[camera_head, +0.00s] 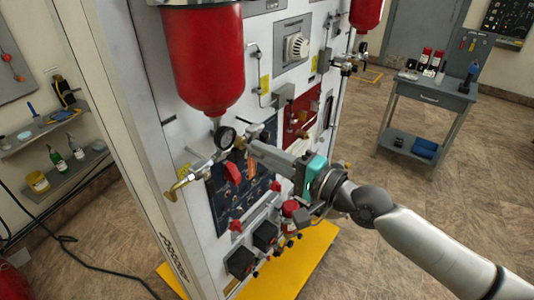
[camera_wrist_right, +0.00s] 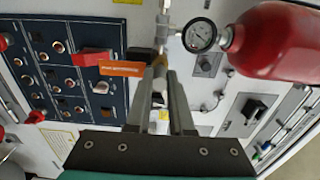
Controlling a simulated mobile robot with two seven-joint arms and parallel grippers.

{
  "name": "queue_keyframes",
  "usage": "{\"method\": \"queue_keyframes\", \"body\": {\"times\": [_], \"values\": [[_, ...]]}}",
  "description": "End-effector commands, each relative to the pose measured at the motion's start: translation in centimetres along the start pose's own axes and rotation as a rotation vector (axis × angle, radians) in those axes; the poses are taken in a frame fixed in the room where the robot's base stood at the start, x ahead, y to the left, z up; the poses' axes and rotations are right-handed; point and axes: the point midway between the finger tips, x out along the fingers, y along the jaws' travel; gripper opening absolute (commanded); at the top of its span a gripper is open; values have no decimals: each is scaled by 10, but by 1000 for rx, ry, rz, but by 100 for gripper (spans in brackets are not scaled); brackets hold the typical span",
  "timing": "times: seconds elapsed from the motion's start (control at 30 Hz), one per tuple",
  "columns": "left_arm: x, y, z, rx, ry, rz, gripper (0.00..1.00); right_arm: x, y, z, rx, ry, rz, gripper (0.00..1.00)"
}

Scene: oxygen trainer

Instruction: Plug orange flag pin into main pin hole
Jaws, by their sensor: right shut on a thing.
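My right gripper (camera_head: 252,147) reaches in from the right, in front of the white trainer cabinet. In the right wrist view its fingers (camera_wrist_right: 160,72) are closed together on the orange flag pin. The orange flag (camera_wrist_right: 122,68) sticks out to the left of the fingertips and hangs just below them in the head view (camera_head: 252,165). The pin's shaft is mostly hidden by the fingers. The dark blue panel (camera_wrist_right: 75,84) has several round holes and lies left of the fingertips. I cannot tell which hole is the main pin hole. My left gripper is out of view.
A red flag (camera_wrist_right: 92,57) is on the panel beside the orange flag. A pressure gauge (camera_head: 225,137) and a red cylinder (camera_head: 203,60) are close to the gripper. Brass fittings (camera_head: 190,180) stick out at left. A grey side table (camera_head: 432,95) stands at right.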

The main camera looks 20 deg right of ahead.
Motion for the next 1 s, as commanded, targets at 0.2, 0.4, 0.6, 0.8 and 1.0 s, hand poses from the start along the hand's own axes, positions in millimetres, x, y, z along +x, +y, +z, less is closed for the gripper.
{"method": "queue_keyframes", "body": {"times": [0.2,0.4,0.6,0.8,1.0], "values": [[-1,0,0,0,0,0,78,5,-1,0,-1,0,-2,0],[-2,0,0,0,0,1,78,9,-2,0,-1,0,-3,0],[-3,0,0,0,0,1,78,13,-1,0,-2,1,-3,0],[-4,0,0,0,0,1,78,16,-2,0,-2,0,-3,21],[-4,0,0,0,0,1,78,16,-1,0,-2,0,-2,44]]}}
